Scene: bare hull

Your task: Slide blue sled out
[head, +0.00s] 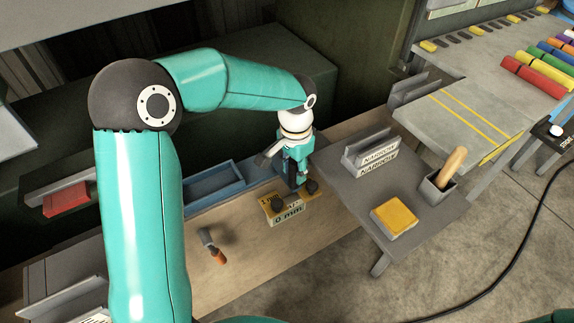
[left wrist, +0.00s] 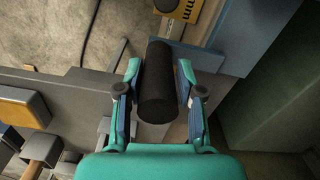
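The blue sled (head: 215,185) is a long, shallow blue tray lying along the wooden bench in the head view. Part of a blue body also shows in the left wrist view (left wrist: 197,58). My left gripper (head: 299,180) points down at the right end of the sled. In the left wrist view, its two fingers (left wrist: 158,82) stand on either side of a black cylindrical handle (left wrist: 157,95). Narrow gaps appear between fingers and handle, so it looks open around it. In the head view the gripper partly hides the handle. My right gripper is out of view.
A grey side table (head: 345,185) at right holds label plates, a yellow pad (head: 394,218) and a wooden-handled tool (head: 450,168).

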